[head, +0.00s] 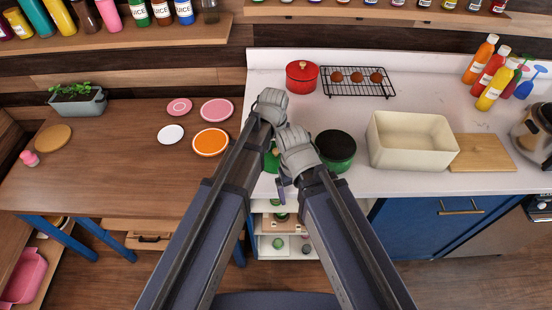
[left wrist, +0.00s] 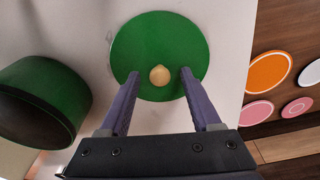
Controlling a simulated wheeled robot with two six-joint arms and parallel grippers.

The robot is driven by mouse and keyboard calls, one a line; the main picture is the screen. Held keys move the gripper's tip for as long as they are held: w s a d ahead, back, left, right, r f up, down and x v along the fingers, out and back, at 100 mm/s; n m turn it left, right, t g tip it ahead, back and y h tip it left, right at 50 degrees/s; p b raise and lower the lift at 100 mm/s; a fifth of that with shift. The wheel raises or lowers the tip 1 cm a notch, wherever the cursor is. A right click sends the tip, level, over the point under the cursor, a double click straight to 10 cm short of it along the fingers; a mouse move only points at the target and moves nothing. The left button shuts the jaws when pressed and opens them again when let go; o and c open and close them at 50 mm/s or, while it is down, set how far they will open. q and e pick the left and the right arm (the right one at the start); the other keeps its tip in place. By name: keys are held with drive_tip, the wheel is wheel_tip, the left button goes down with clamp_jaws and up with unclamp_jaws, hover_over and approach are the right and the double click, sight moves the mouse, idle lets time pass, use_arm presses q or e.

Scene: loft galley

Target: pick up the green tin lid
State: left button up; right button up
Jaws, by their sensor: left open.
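The green tin lid (left wrist: 160,38) is a flat round disc with a small tan knob (left wrist: 159,75), lying on the pale worktop. In the head view only a part of the lid (head: 271,162) shows between my arms. My left gripper (left wrist: 159,76) is open, with one purple finger on each side of the knob, over the lid. The frames do not show contact with the knob. My right gripper (head: 284,186) is partly hidden by its own arm near the counter's front edge, and its jaws cannot be made out.
A dark green pot (head: 336,146) stands close to the right of the lid. A red pot (head: 301,77) and a black rack (head: 358,82) are behind. A cream bin (head: 411,142) is further right. Plates, one of them orange (head: 210,142), lie on the wooden table to the left.

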sight(276, 151)
use_arm(q)
drive_tip(key=shift+c, duration=0.2)
clamp_jaws()
drive_tip(key=shift+r, duration=0.2)
idle(0.4)
wheel_tip(276, 151, up, 10)
drive_tip(key=p, duration=1)
drive_tip(key=shift+f, duration=0.15)
